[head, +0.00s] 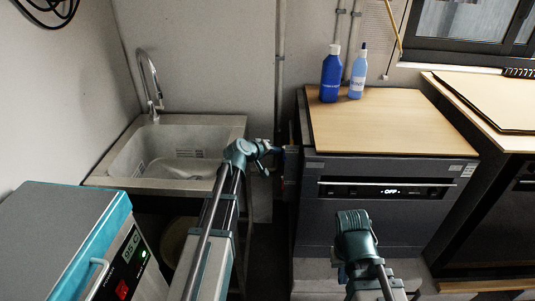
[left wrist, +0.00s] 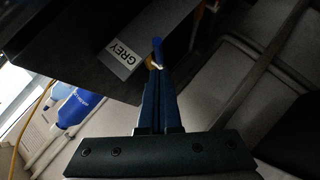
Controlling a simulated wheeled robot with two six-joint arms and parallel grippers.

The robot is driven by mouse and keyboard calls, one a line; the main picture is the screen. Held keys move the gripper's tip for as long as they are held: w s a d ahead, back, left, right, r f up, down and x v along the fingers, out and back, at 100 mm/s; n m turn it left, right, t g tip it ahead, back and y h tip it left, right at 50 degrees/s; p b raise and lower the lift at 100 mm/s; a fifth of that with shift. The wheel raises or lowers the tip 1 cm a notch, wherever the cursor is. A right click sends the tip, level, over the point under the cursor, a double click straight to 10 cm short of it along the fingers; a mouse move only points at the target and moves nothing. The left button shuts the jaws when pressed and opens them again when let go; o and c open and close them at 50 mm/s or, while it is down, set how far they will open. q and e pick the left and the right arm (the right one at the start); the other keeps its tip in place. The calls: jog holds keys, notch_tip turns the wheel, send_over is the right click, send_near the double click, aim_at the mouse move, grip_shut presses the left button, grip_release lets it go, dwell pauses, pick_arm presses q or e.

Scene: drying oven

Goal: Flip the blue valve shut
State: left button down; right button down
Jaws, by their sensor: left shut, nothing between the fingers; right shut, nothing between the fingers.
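A blue valve handle (left wrist: 157,47) shows in the left wrist view beside a dark box with a label reading GREY (left wrist: 122,53). A small brass-coloured part shows at the handle's base. My left gripper (left wrist: 156,72) is shut and empty, its tips close to the handle; I cannot tell whether they touch. In the head view my left gripper (head: 277,150) is at the left side of the dark cabinet (head: 325,222), and I cannot make out the valve there. My right gripper (head: 357,225) is shut and empty in front of the cabinet.
The cabinet's display reads OFF. Its wooden top (head: 410,125) holds a dark blue bottle (head: 330,78) and a light blue bottle (head: 357,76). A sink (head: 120,180) stands at the left, behind a grey-and-teal machine (head: 60,225). A narrow gap separates sink and cabinet.

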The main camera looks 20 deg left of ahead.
pick_arm(q)
jog(key=shift+w+d+f+b, duration=0.15)
jog(key=shift+d+f+b, duration=0.15)
jog(key=shift+d+f, duration=0.25)
jog(key=shift+f+b, duration=0.45)
jog(key=shift+r, duration=0.1)
jog(key=shift+r+p, duration=0.75)
jog(key=shift+p, duration=0.1)
